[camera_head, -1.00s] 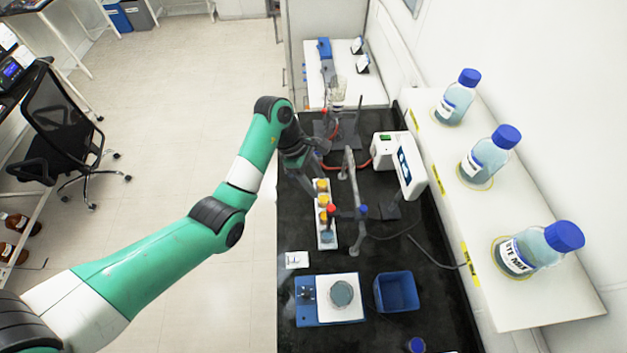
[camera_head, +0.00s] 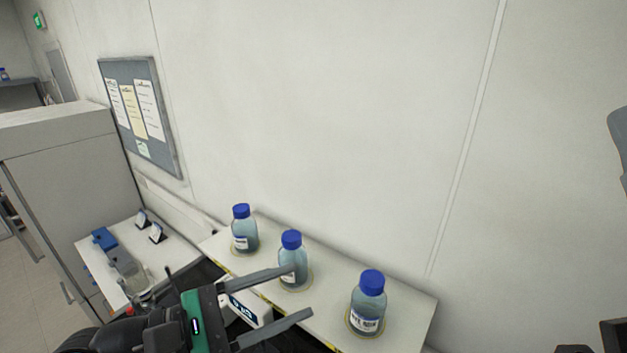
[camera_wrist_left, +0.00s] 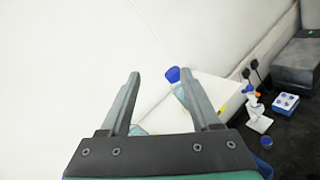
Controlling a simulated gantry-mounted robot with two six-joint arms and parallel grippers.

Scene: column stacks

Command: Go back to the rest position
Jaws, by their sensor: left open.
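My left gripper (camera_head: 304,291) reaches in from the bottom left of the head view, its two long grey fingers spread and pointing right. It holds nothing. The upper finger overlaps the middle bottle (camera_head: 292,255) in the picture; I cannot tell the distance between them. In the left wrist view the fingers (camera_wrist_left: 160,74) are also wide apart, with a blue-capped bottle (camera_wrist_left: 173,76) seen beyond and between them. My right gripper cannot be made out.
The white shelf (camera_head: 405,325) along the wall also bears a left bottle (camera_head: 243,235) and a right bottle (camera_head: 368,305). A white side table (camera_head: 175,255) with small devices stands at the left. A blue device (camera_wrist_left: 286,101) sits on the dark bench at right. Wall space above the shelf is clear.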

